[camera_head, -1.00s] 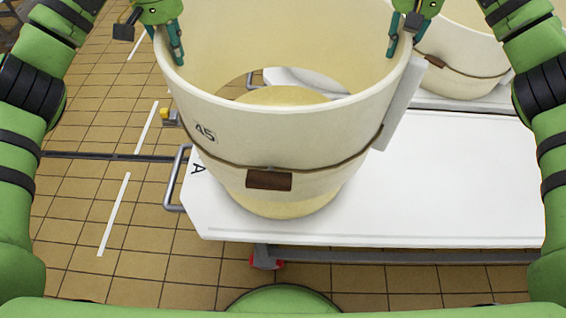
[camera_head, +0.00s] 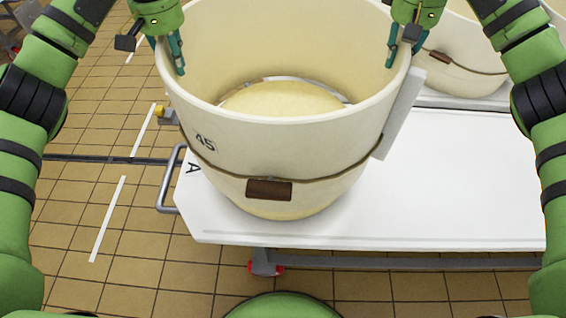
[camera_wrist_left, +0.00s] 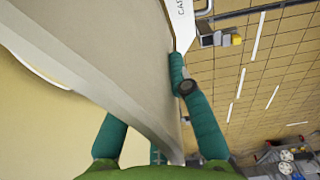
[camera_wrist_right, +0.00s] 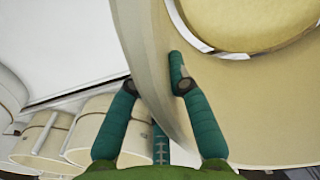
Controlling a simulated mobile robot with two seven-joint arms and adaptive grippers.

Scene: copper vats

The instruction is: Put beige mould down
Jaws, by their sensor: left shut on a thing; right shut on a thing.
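The beige mould (camera_head: 290,150) is a big open-topped tub marked 45, with a brown band and a dark brown plate on its front. It is upright, at the left end of the white table (camera_head: 470,180). My left gripper (camera_head: 168,58) is shut on its left rim and my right gripper (camera_head: 398,55) on its right rim. In both wrist views the fingers straddle the mould's wall. A pale yellow round mass (camera_head: 285,100) shows through the mould's open bottom, with a thin light crescent behind it. A narrow yellow strip shows below the mould's lower edge; any gap to the table is unclear.
Another beige mould (camera_head: 455,45) stands at the back right. The table has a grey handle (camera_head: 168,180) at its left end and a red-marked wheel (camera_head: 265,265) below. The tabletop to the right is clear. Tiled floor lies to the left.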

